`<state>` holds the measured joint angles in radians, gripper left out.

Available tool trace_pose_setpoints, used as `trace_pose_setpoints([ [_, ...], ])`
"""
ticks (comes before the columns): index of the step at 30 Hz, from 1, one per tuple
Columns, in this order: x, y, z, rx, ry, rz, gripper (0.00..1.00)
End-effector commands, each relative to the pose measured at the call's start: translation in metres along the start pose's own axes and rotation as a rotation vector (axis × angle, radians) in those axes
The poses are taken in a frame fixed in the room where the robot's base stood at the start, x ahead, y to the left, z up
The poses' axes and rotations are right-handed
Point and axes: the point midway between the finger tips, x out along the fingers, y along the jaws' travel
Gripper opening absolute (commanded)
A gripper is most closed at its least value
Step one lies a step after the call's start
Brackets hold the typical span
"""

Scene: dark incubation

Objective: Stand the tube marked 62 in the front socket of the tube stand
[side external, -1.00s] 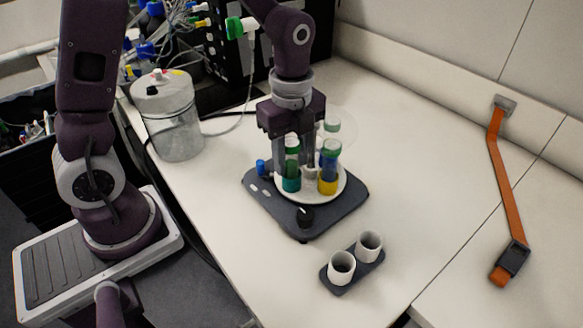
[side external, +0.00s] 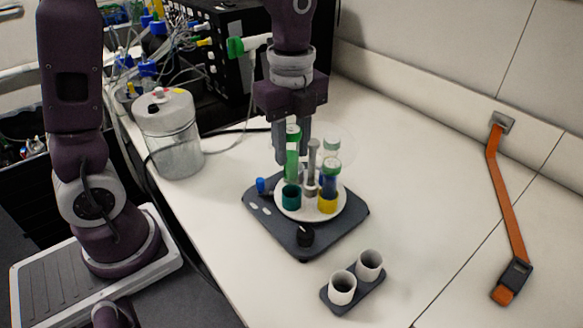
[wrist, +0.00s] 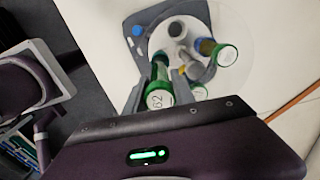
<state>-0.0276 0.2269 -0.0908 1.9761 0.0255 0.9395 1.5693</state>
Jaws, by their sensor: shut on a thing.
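My gripper (side external: 293,145) is shut on a green-capped tube (side external: 292,165), held upright just above the teal holder (side external: 291,197) of a round rack. In the wrist view the cap of this tube (wrist: 160,98) reads 62. The tube stand (side external: 354,291) is a dark plate on the table, to the right of and nearer the camera than the rack. It carries two white cup sockets, a nearer one (side external: 342,290) and a farther one (side external: 369,265), and both look empty.
The rack's white disc (side external: 310,215) sits on a dark base with a knob (side external: 305,236). A green-capped tube (side external: 330,178) stands in its yellow holder, close to the grey centre post (side external: 312,165). A clear jar (side external: 172,140) stands left. Table between rack and stand is clear.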

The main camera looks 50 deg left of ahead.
Motion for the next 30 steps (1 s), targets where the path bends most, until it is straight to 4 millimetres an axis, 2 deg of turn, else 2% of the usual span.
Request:
trace_pose_setpoints([
  [6, -0.061, -0.002, 0.000, -0.001, -0.001, -0.008, 0.00],
  [10, -0.091, -0.001, 0.000, -0.001, 0.000, -0.006, 0.00],
  [17, -0.123, -0.001, 0.000, -0.001, 0.000, -0.003, 0.00],
  [24, -0.166, -0.001, -0.001, 0.002, 0.000, -0.004, 0.00],
  [30, -0.163, -0.003, -0.041, 0.189, -0.002, -0.001, 0.00],
])
